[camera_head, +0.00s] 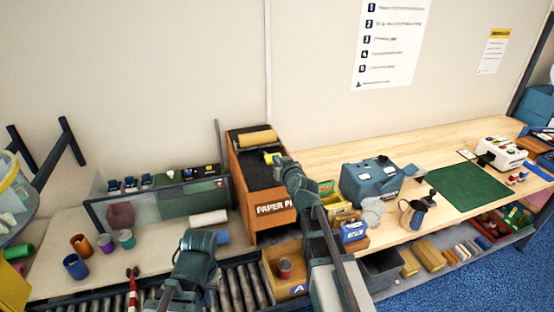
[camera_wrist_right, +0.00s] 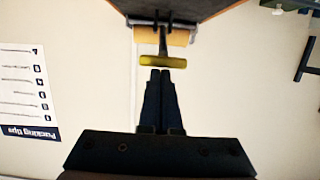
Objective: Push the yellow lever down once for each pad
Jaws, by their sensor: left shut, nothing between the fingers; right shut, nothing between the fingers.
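The yellow lever (camera_head: 271,157) is on the front slope of the orange and black paper dispenser (camera_head: 240,190), below its brown paper roll (camera_head: 257,137). In the right wrist view the lever (camera_wrist_right: 163,61) is a yellow crossbar on a dark stem, just beyond my fingertips. My right gripper (camera_head: 281,161) is shut and empty, with its tips (camera_wrist_right: 160,72) close to the crossbar; I cannot tell whether they touch. My left gripper (camera_head: 198,240) is shut and empty above the rollers, its fingertips hard to make out. No pads can be clearly told apart.
A teal machine (camera_head: 370,182), a jug (camera_head: 414,213) and a green mat (camera_head: 468,193) are to the right. Colored cups (camera_head: 76,266) stand at left. Metal rollers (camera_head: 238,288) run along the front.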

